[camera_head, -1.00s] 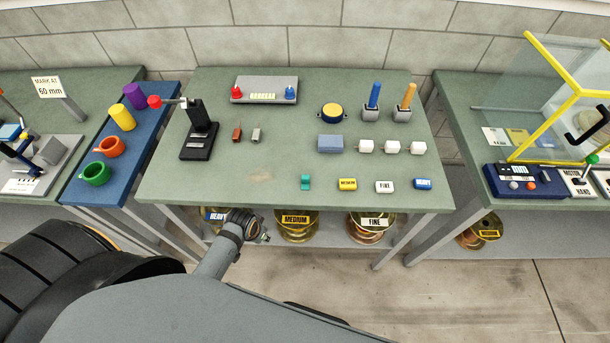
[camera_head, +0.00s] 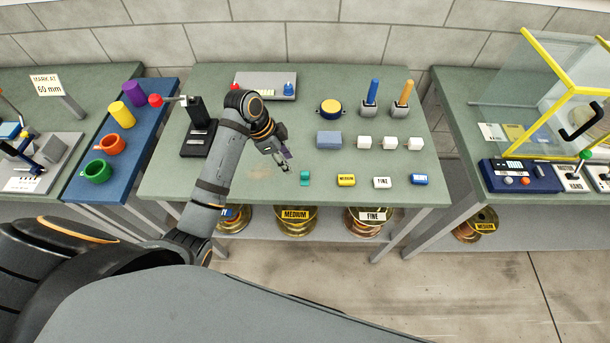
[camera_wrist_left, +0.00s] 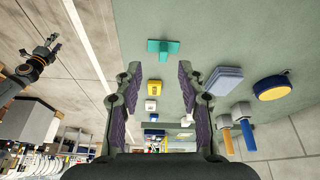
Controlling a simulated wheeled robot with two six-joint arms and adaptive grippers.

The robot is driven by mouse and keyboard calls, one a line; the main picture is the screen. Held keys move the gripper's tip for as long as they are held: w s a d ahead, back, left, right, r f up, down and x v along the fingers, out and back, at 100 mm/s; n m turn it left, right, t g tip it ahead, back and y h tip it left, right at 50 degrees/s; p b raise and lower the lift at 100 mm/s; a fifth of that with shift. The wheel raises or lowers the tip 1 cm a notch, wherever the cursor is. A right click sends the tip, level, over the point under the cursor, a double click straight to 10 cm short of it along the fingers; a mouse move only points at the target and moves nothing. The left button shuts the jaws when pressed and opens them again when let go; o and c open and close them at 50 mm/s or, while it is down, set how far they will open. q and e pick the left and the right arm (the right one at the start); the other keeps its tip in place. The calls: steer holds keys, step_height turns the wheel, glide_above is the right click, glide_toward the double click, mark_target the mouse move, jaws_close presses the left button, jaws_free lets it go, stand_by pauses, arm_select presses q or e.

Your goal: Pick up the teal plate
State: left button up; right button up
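The teal plate (camera_head: 305,177) is a small piece near the front edge of the middle green table. In the left wrist view the teal plate (camera_wrist_left: 163,47) shows as a T-like shape ahead of the fingers. My left gripper (camera_head: 286,164) is above the table, just left of and behind the plate in the head view, apart from it. Its two purple-padded fingers (camera_wrist_left: 158,105) are spread with nothing between them. A dark gripper, probably my right one (camera_wrist_left: 40,55), shows small at the left of the wrist view; its finger state is unclear.
To the plate's right lie yellow (camera_head: 346,180), white (camera_head: 382,183) and blue (camera_head: 420,180) labelled blocks. Behind are a blue-grey block (camera_head: 329,140) and white cubes (camera_head: 364,142). A black stand (camera_head: 197,128) is left of my arm. Labelled spools (camera_head: 296,220) sit below the tabletop.

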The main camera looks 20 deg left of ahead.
arm_select(q)
steer(key=w+r+m, duration=0.1)
steer(key=r, duration=0.1)
steer(key=p, duration=0.1)
glide_above(304, 173)
steer(key=a, duration=0.2)
steer(key=f, duration=0.5)
steer(key=shift+s+a+f, duration=0.1)
steer(key=shift+s, duration=0.3)
steer(key=p+x, duration=0.2)
steer(key=x, duration=0.2)
steer(key=shift+s, duration=0.1)
steer(key=shift+d+f+p, duration=0.3)
steer(key=shift+f, duration=0.25)
jaws_close()
